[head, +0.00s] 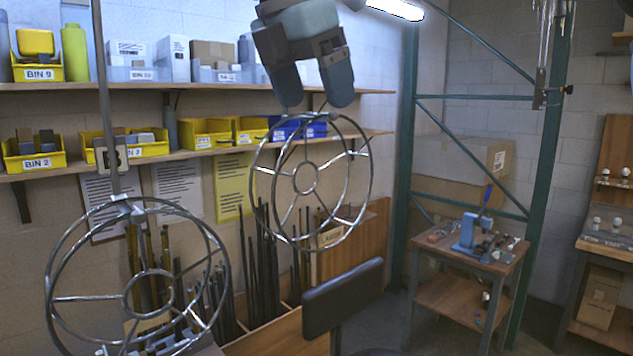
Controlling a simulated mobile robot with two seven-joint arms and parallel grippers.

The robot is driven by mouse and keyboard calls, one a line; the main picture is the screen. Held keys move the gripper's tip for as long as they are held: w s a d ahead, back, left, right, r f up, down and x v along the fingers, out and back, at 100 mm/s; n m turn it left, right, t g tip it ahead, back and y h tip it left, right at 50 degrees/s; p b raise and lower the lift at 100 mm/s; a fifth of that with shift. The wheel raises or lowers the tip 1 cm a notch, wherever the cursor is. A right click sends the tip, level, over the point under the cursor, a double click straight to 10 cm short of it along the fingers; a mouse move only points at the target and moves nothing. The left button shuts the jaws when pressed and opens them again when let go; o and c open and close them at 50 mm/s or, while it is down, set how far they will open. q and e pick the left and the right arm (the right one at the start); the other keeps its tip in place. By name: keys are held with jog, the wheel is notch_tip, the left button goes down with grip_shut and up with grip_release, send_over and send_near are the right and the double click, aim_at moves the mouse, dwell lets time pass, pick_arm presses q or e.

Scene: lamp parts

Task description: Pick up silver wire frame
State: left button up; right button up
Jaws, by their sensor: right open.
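A silver wire frame (281,178) shows in the middle of the head view, made of round hoops joined by spokes to a small centre ring. A second silver wire frame (53,297) stands at the lower left, around a thin vertical rod. My right gripper (315,101) comes down from the top, with two blue-grey fingers spread apart. Its fingertips are at the top rim of the middle frame; I cannot tell whether they touch it. What supports the middle frame is unclear. My left gripper is out of view.
Shelves (220,87) with yellow and blue bins line the back wall. A rack of dark rods (263,265) stands below them. A dark flat pad (343,298) sits in front at lower centre. A small workbench (450,245) with a blue tool (478,235) stands at right.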

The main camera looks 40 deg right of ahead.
aim_at(345, 124)
jog(key=d, duration=0.3)
jog(key=shift+r, duration=0.1)
jog(key=shift+w+d+f+p, duration=0.1)
jog(key=shift+d+f+p, duration=0.1)
jog(key=shift+d+p, duration=0.25)
jog(key=x, duration=0.4)
jog(key=shift+d+f+p, duration=0.2)
jog(key=shift+f+p, duration=0.1)
jog(key=shift+f, duration=0.05)
jog(key=shift+c, duration=0.2)
jog(key=shift+r, duration=0.1)
jog(key=c, duration=1.4)
